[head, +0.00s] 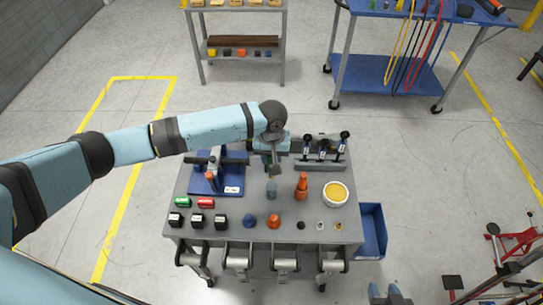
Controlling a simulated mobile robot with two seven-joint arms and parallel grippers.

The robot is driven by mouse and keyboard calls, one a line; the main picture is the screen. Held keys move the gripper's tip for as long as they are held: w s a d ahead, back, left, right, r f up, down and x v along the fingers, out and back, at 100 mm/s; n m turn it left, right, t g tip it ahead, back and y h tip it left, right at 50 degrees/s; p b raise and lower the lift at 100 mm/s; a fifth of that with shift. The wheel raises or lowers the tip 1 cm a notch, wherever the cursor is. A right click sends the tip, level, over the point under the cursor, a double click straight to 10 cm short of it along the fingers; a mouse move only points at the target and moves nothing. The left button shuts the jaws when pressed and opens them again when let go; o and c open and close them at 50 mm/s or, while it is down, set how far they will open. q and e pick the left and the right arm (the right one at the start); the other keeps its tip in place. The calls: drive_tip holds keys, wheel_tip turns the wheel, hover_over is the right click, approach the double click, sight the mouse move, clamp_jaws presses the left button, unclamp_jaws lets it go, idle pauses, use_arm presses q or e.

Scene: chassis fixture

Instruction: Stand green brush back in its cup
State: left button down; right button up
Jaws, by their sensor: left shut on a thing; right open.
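My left gripper (270,158) hangs over the middle of the cart top, pointing down. It is shut on a thin, dark green piece that looks like the green brush (272,171), mostly hidden by the gripper. A small grey-green upright holder (271,190), perhaps its cup, stands directly below. I cannot tell whether the brush touches it or is inside it. An orange upright piece (301,187) stands just to the right.
The grey cart top (325,235) holds a blue fixture (231,184), a yellow-filled bowl (335,194), a rack of dark-handled tools (322,150), green and red blocks, black blocks and small cones. A blue bin (373,225) hangs at the right side.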

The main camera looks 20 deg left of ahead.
use_arm(q)
wheel_tip(320, 180, down, 2)
drive_tip(key=shift+f+b, duration=0.1)
drive_tip(key=shift+b, duration=0.85)
drive_tip(key=shift+f+b, duration=0.75)
drive_tip(key=shift+b, duration=0.15)
drive_tip(key=shift+p, duration=0.7)
drive_tip(key=shift+p, duration=0.6)
drive_tip(key=shift+p, duration=0.6)
